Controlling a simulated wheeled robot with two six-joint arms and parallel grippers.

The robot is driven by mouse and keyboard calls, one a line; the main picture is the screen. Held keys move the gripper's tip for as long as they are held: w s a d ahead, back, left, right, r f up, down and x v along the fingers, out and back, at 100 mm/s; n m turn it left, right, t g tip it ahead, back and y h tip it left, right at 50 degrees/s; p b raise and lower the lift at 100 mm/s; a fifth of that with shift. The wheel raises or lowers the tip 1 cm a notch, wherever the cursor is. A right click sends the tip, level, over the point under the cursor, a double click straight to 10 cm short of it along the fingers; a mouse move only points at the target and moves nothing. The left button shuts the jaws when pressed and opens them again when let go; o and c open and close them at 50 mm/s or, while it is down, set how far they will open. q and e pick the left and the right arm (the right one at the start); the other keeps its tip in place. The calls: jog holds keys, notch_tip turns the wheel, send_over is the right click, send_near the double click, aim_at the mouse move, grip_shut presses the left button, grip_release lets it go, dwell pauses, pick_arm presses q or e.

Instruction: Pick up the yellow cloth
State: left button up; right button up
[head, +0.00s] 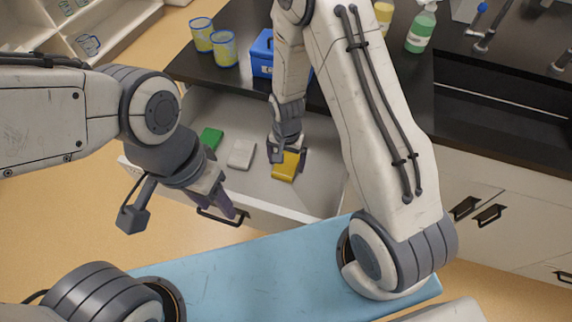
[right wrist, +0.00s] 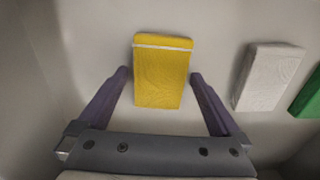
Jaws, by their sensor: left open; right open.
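The yellow cloth (head: 286,167) lies folded flat in the open drawer (head: 250,190), toward its right side. In the right wrist view the cloth (right wrist: 162,72) shows a white stripe near its far edge. My right gripper (head: 290,152) is over the cloth and open. In the right wrist view its two fingers (right wrist: 160,76) stand on either side of the cloth's near part, with nothing gripped. My left gripper (head: 226,208) is open and empty near the drawer's front edge, left of the cloth.
A white cloth (head: 241,154) and a green cloth (head: 211,138) lie in the same drawer, left of the yellow one. A blue box (head: 263,55), blue-rimmed cups (head: 223,49) and a green bottle (head: 420,30) stand on the dark counter (head: 200,72) above. The drawer walls surround my right gripper.

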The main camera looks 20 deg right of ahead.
jog(key=c, duration=1.2)
jog(key=shift+o, duration=0.2)
jog(key=shift+r, duration=0.15)
